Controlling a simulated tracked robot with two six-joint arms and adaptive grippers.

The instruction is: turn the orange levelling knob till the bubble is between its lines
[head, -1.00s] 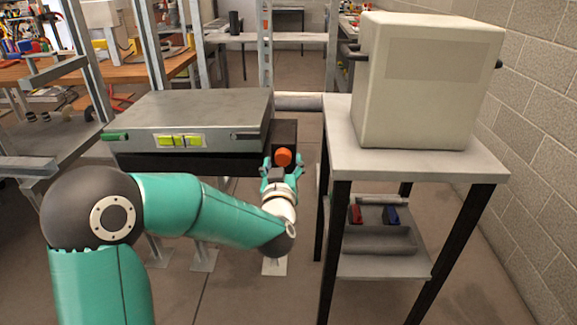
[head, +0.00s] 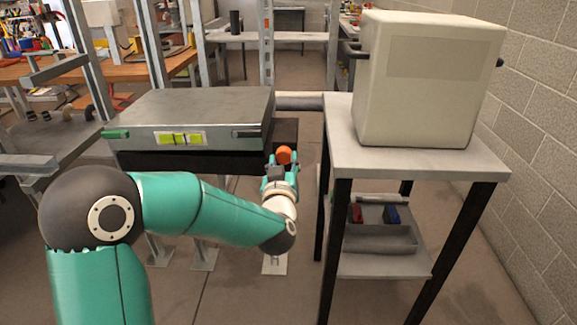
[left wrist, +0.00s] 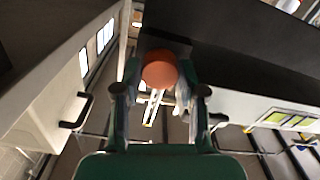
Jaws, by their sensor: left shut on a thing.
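The orange levelling knob (head: 284,155) sits at the right front of a grey metal platform (head: 200,108). In the left wrist view the knob (left wrist: 160,70) shows between the two fingers. My left gripper (head: 281,164) is shut on the knob, coming at it from the front. In the left wrist view the gripper (left wrist: 161,92) has one finger on each side of it. A yellow-green level vial (head: 180,139) with dark lines is on the platform's front face. The bubble is too small to place against its lines. My right gripper is not in view.
A stand (head: 430,162) with a large cream box (head: 425,85) is close to the right of the knob. Its lower shelf holds a grey tray (head: 380,240) with red and blue items. A metal shelf frame (head: 266,45) stands behind. Open floor shows in front.

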